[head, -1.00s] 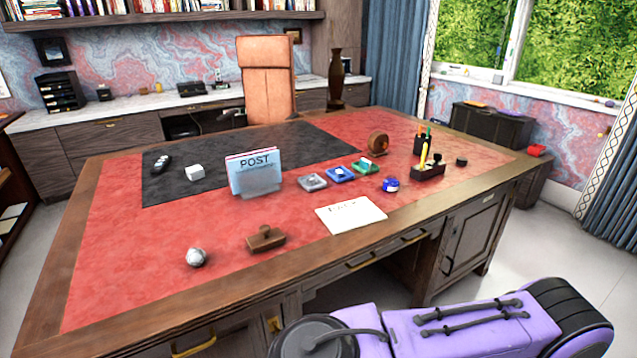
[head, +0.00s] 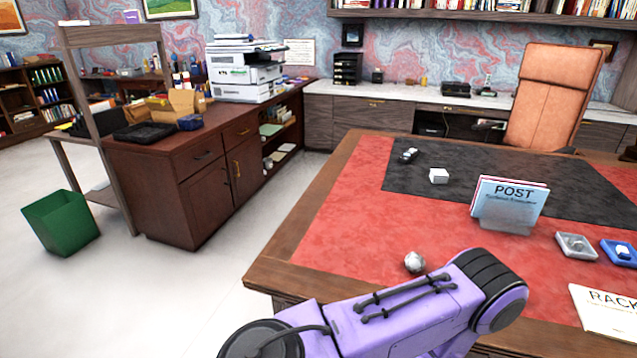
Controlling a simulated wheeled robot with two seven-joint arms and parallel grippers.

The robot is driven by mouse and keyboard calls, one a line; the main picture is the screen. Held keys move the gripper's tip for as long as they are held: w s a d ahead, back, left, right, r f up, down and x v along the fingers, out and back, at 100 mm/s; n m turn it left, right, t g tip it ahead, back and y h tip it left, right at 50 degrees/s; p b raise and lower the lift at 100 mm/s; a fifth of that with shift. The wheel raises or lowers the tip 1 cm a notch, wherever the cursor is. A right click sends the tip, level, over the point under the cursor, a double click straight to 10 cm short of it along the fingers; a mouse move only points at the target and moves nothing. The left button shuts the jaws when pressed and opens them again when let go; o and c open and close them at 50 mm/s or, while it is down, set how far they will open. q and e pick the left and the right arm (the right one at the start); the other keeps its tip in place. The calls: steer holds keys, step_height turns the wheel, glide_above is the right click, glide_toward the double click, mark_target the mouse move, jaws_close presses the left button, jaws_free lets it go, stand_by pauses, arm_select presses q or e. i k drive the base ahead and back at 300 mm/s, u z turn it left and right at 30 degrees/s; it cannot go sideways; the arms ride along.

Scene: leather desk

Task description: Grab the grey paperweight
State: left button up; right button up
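A small round grey paperweight (head: 414,262) rests on the red leather of the desk (head: 345,215) near its front left, just beyond my purple arm in the head view. The arm's links cross the bottom of the picture, close in front of the paperweight. Neither gripper shows in the view, so whether they are open or shut is hidden.
A cabinet with a printer (head: 243,72) and a green bin (head: 62,222) are left. Floor between is clear.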

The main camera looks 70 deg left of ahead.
mark_target(415, 264)
steer(key=u, duration=1.3)
steer(key=i, duration=0.2)
